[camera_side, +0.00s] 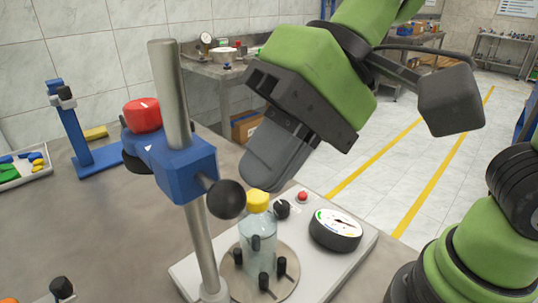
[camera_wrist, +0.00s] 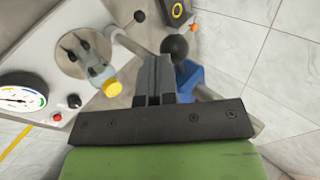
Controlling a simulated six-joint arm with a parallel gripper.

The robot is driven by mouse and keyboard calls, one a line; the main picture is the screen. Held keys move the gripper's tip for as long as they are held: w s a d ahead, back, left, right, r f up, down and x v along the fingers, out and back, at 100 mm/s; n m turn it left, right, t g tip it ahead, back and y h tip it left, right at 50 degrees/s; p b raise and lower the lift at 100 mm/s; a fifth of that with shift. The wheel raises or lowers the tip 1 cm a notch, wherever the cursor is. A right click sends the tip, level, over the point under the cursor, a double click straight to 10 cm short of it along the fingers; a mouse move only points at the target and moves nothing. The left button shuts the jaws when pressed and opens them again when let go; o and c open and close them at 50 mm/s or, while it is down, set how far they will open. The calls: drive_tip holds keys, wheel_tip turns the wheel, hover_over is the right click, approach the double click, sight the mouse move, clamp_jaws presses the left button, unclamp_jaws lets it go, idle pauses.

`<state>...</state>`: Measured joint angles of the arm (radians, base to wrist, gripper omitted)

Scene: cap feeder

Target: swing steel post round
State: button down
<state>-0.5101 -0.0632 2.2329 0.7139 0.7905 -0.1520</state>
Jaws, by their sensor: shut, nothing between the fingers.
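The steel post (camera_side: 170,95) stands upright at the front of the side view, with a blue block (camera_side: 178,165) clamped around it. The block carries a red knob (camera_side: 142,115) and a rod ending in a black ball (camera_side: 226,199). My gripper (camera_side: 262,182) is shut and empty, tilted down to the right of the post, above the ball and bottle. In the wrist view my gripper (camera_wrist: 153,75) covers part of the post (camera_wrist: 131,42), and the ball (camera_wrist: 174,47) lies just beyond the fingertips. I cannot tell whether the fingers touch anything.
A clear bottle (camera_side: 258,238) with a yellow cap (camera_side: 257,201) stands on a round plate among black pegs. The white base (camera_side: 350,262) also holds a dial gauge (camera_side: 336,229), a black knob and a red button. A blue stand (camera_side: 75,130) and a tray (camera_side: 22,172) are at left.

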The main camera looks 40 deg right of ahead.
sight(230, 194)
drive_tip(key=shift+s+a, duration=0.2)
drive_tip(key=shift+a, duration=0.25)
drive_tip(key=shift+s+a, duration=0.15)
drive_tip(key=shift+a, duration=0.35)
drive_tip(key=shift+s+a, duration=0.1)
drive_tip(key=shift+a, duration=1.2)
drive_tip(key=w+a+m+t+h, duration=0.1)
drive_tip(key=w+a+m+t, duration=0.2)
drive_tip(key=a, duration=0.3)
drive_tip(key=shift+w+a+m, duration=0.4)
drive_tip(key=shift+w+m, duration=0.3)
drive_tip(key=shift+w, duration=0.2)
drive_tip(key=shift+r, duration=0.1)
drive_tip(key=v, duration=0.9)
drive_tip(key=shift+s+d+r, duration=0.15)
drive_tip(key=shift+d+r, duration=0.05)
drive_tip(key=shift+r, duration=0.1)
